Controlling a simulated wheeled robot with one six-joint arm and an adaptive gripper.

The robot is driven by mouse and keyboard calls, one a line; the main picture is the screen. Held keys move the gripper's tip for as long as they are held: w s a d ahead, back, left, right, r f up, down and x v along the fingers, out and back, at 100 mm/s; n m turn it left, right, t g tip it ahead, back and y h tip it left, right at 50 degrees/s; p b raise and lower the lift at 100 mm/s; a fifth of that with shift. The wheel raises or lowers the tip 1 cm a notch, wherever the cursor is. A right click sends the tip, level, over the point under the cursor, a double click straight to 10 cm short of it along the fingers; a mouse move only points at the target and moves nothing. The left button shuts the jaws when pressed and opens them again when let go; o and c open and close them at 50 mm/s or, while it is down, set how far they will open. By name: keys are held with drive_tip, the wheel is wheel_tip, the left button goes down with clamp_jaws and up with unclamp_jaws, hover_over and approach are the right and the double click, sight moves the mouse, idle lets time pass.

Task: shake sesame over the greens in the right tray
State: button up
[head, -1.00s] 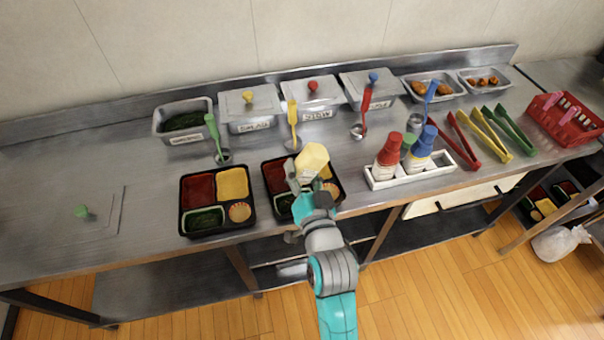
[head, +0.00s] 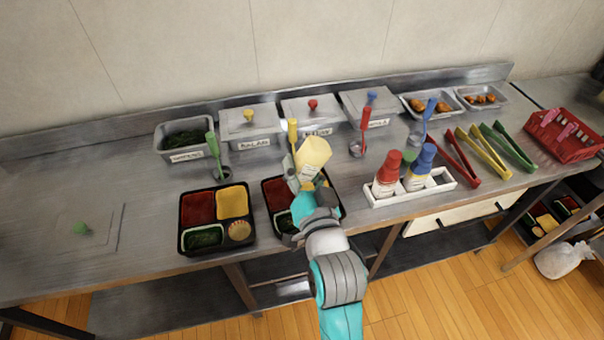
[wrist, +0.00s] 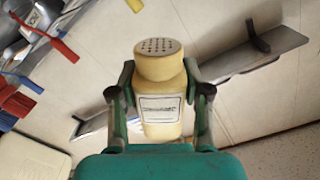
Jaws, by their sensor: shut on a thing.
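A cream shaker (head: 315,152) with a label is held tilted in my gripper (head: 304,184), above the right tray. In the wrist view the shaker (wrist: 159,90) sits between both fingers (wrist: 160,105), its holed cap showing. The right black tray (head: 266,206) is partly hidden by my gripper and the shaker. Its red compartment shows, and a part of its greens (head: 284,221) shows at the front left. I cannot see any sesame falling or lying on these greens.
The left tray (head: 181,240) stands beside it with red, yellow and green fillings and a small cup. A white rack (head: 440,184) with red, green and blue-capped bottles stands to the right. Lidded pans and upright ladles line the back. The counter's left is mostly clear.

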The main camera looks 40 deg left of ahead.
sight(302, 154)
idle(0.3)
drive_tip(key=m, duration=0.3)
drive_tip(key=shift+r, duration=0.3)
drive_tip(key=m, duration=0.4)
drive_tip(key=shift+r+m, duration=0.3)
drive_tip(key=shift+r, duration=0.05)
drive_tip(key=m, duration=0.3)
drive_tip(key=r+m, duration=0.1)
drive_tip(key=m, duration=0.6)
drive_tip(key=shift+r, duration=0.25)
drive_tip(key=m, duration=0.4)
drive_tip(key=shift+r, duration=0.3)
drive_tip(key=m, duration=0.4)
drive_tip(key=shift+r+m, duration=0.35)
drive_tip(key=shift+m, duration=0.05)
drive_tip(key=m, duration=0.3)
drive_tip(key=shift+r, duration=0.25)
